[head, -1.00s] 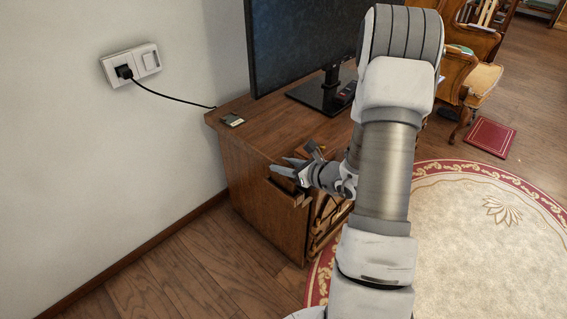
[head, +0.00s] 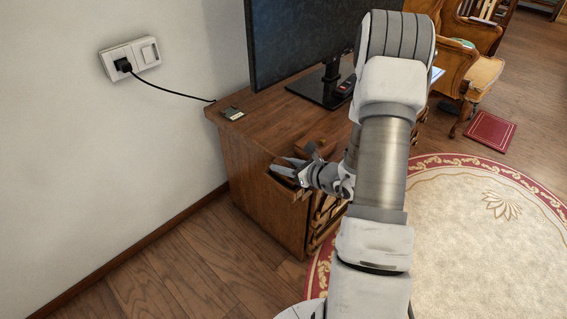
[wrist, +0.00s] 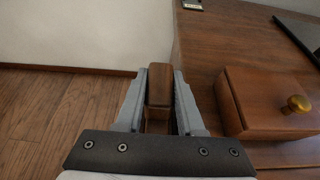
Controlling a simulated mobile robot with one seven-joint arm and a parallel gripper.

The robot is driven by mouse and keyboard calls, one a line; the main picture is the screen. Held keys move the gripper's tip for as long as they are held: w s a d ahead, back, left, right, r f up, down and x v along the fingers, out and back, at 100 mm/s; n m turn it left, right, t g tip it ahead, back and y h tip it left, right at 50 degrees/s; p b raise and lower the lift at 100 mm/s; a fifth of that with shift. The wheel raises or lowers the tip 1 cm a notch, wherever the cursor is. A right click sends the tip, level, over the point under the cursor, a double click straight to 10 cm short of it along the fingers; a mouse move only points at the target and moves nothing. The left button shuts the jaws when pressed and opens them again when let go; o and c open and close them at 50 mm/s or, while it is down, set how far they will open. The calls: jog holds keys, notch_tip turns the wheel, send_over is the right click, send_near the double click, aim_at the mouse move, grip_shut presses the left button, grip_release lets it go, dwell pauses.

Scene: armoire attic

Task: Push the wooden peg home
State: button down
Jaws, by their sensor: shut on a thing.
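The wooden peg (wrist: 159,86) is a dark brown block between my gripper's two grey fingers in the wrist view. My gripper (wrist: 159,92) is shut on it, with a finger along each side. The peg's lower part is hidden by the gripper. In the head view my gripper (head: 283,168) is at the left front corner of the brown wooden cabinet (head: 262,207), near its top edge. The peg is hard to make out there against the cabinet's wood. I cannot tell how far it sits in any hole.
A wooden box (wrist: 262,115) with a brass knob (wrist: 297,103) sits on the cabinet top, right of my gripper. A monitor (head: 300,40) stands behind it. A small dark object (head: 231,113) lies at the back left corner. Floor left of the cabinet is clear.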

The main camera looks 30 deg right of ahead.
jog(key=shift+f, duration=0.9)
jog(key=shift+c, duration=2.2)
grip_release()
jog(key=p+v, duration=0.5)
jog(key=v, duration=1.2)
jog(key=shift+s, duration=0.2)
jog(key=shift+r, duration=0.15)
